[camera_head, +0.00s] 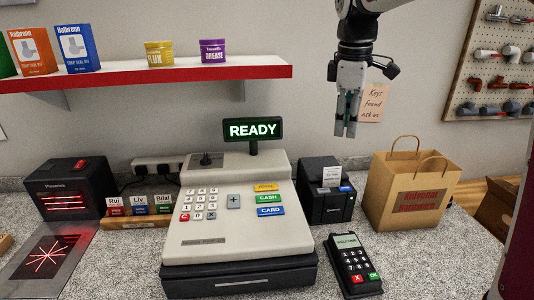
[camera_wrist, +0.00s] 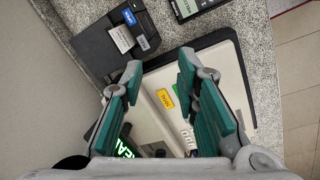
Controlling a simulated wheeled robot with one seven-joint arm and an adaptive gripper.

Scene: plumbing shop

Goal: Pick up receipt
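The receipt (camera_head: 331,176) is a small white slip sticking up from the black receipt printer (camera_head: 325,206), right of the cash register. In the wrist view the receipt (camera_wrist: 122,38) shows as a white printed slip at the printer (camera_wrist: 107,50), upper left. My gripper (camera_head: 346,130) hangs in the air above and slightly right of the printer, pointing down. In the wrist view my gripper (camera_wrist: 159,75) has its green-padded fingers apart, with nothing held between them.
The cash register (camera_head: 240,225) with its READY display (camera_head: 252,129) stands left of the printer. A paper bag (camera_head: 412,190) stands to the right, a card terminal (camera_head: 354,264) in front. A red-edged shelf (camera_head: 180,75) juts out at upper left.

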